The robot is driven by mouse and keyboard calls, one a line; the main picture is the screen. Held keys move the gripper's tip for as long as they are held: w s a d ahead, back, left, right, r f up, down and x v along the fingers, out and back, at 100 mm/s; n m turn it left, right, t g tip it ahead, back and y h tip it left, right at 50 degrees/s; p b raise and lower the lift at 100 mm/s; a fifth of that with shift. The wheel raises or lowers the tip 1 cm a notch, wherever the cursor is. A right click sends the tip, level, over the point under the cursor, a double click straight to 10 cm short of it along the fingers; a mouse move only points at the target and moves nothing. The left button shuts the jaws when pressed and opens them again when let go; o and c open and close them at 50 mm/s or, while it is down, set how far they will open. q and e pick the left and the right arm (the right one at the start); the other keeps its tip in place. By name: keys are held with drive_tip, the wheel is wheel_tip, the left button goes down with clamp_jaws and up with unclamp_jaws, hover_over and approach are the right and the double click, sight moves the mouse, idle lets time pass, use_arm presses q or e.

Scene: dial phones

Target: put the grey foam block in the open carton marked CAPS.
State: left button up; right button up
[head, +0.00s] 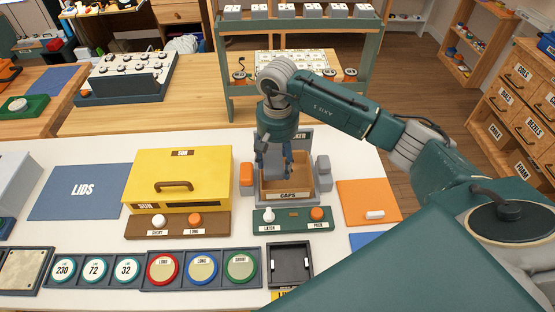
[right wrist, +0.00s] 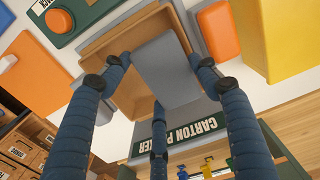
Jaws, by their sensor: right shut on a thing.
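My right gripper (head: 273,160) reaches down over the open carton marked CAPS (head: 287,188), which sits in the grey carton packer (head: 324,184). In the right wrist view, the gripper (right wrist: 160,75) has its blue fingers shut around the grey foam block (right wrist: 166,68). The block overlaps the carton's open top (right wrist: 112,62) in that view. I cannot tell how far the block is above or inside the carton. In the head view the fingers largely hide the block. My left gripper is not in view.
A yellow box (head: 180,174) stands left of the packer. An orange pad (head: 368,201) lies to the right. A green shelf frame (head: 300,30) stands behind.

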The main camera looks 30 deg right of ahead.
drive_tip(key=shift+f+b, duration=0.55)
drive_tip(key=o, duration=0.9)
drive_tip(key=shift+r, duration=0.15)
